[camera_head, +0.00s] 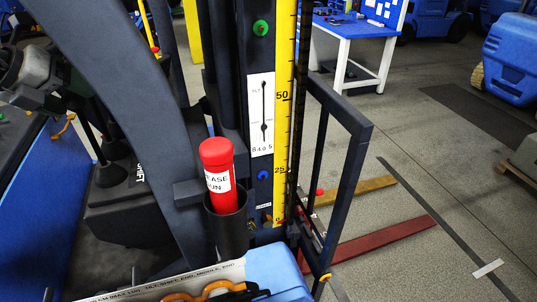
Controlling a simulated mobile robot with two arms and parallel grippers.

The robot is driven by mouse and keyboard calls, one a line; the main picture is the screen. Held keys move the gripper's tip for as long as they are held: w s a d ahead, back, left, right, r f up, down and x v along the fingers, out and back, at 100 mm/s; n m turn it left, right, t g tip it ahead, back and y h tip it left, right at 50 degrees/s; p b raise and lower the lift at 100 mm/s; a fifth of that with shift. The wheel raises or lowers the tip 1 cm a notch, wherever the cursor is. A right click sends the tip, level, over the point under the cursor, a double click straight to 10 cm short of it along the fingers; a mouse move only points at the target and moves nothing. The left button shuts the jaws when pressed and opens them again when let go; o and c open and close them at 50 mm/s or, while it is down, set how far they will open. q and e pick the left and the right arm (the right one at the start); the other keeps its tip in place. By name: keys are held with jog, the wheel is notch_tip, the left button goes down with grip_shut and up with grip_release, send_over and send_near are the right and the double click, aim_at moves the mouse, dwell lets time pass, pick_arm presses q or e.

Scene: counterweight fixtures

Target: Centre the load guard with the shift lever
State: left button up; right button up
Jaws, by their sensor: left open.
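The load guard (349,190) is a dark upright frame in front of the mast, at the middle right. Two fork arms lie low behind its side bar, one yellow-brown (362,190) and one red (385,239). The shift lever (106,150) is a dark rod rising from a black boot at the left, beside a "SHIFT" label (139,173). My left gripper (70,97) is open at the upper left, close to the lever tops. Whether it touches one is unclear. My right gripper is out of view.
A dark pillar crosses the left side. A red cylinder (217,166) stands in a dark holder beside the mast's yellow scale (284,100). A blue workbench (352,27) stands behind. Open grey floor lies at right, with a dark line and a white mark.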

pick_arm(q)
jog(key=p+v, duration=0.4)
jog(key=v, duration=0.6)
dwell(0.6)
